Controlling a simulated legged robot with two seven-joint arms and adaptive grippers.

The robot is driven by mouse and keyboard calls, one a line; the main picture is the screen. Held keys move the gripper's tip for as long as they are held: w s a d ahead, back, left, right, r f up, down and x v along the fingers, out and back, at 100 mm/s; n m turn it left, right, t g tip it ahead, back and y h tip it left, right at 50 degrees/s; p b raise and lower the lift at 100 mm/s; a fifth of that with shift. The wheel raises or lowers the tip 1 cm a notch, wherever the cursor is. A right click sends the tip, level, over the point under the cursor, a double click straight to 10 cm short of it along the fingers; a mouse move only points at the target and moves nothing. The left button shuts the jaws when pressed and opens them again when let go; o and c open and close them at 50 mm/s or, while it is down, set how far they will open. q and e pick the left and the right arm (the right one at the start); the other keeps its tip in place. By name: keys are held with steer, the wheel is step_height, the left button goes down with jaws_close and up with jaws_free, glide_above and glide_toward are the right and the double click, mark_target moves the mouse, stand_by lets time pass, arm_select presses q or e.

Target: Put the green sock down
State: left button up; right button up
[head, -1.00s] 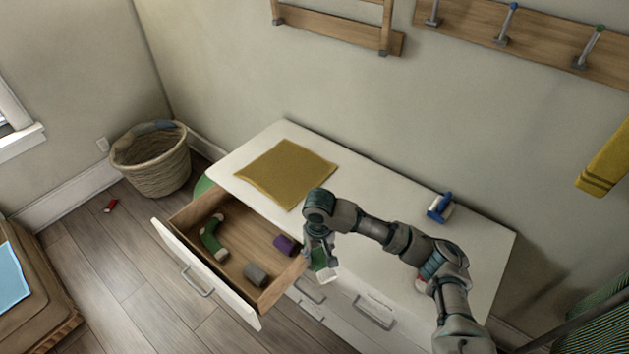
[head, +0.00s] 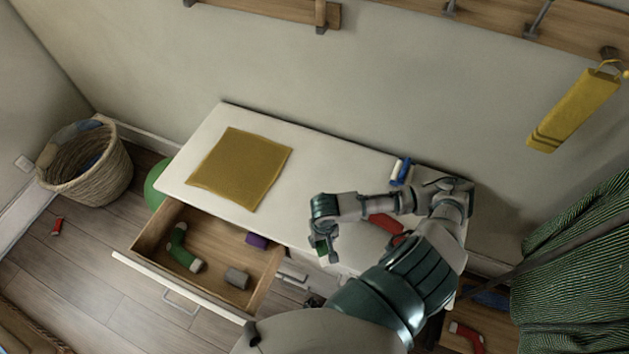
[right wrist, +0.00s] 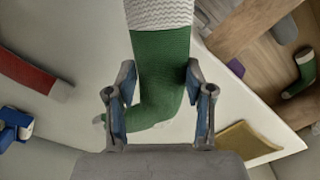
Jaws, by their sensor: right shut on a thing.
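My right gripper (head: 322,242) is shut on a green sock (right wrist: 160,62) with a white ribbed cuff. In the right wrist view the sock lies between the two fingers (right wrist: 160,95), cuff toward the top, its foot bending left. In the head view only a small part of the held sock (head: 321,250) shows, near the dresser's front edge, to the right of the open drawer (head: 143,244). A second green sock (head: 182,248) lies in that drawer and also shows in the right wrist view (right wrist: 302,72). My left gripper is not in view.
The white dresser top (head: 310,165) holds a yellow cloth (head: 240,168), a blue-and-white object (head: 401,171) and a red sock (head: 386,223). The drawer also holds a purple roll (head: 256,241) and a grey roll (head: 236,278). A wicker basket (head: 95,175) stands left. The dresser's middle is clear.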

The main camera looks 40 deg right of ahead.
steer(key=shift+s+r, duration=0.1)
steer(key=shift+s, duration=0.1)
steer(key=w+d, duration=0.3)
steer(key=w, duration=0.1)
steer(key=w+d+f, duration=0.1)
steer(key=w+d, duration=0.1)
steer(key=w, duration=0.3)
steer(key=w+d+f, duration=0.1)
steer(key=w+d, duration=0.2)
steer(key=w, duration=0.1)
steer(key=shift+w+d, duration=0.25)
steer(key=shift+d, duration=0.05)
steer(key=shift+w, duration=0.15)
steer(key=shift+a+f, duration=0.15)
steer(key=shift+a, duration=0.1)
step_height(320, 180, down, 3)
steer(key=shift+a+r, duration=0.1)
steer(key=shift+a, duration=0.05)
steer(key=shift+d, duration=0.3)
steer(key=o, duration=0.9)
steer(key=shift+d+f, duration=0.2)
steer(key=shift+d, duration=0.05)
steer(key=shift+a, duration=0.1)
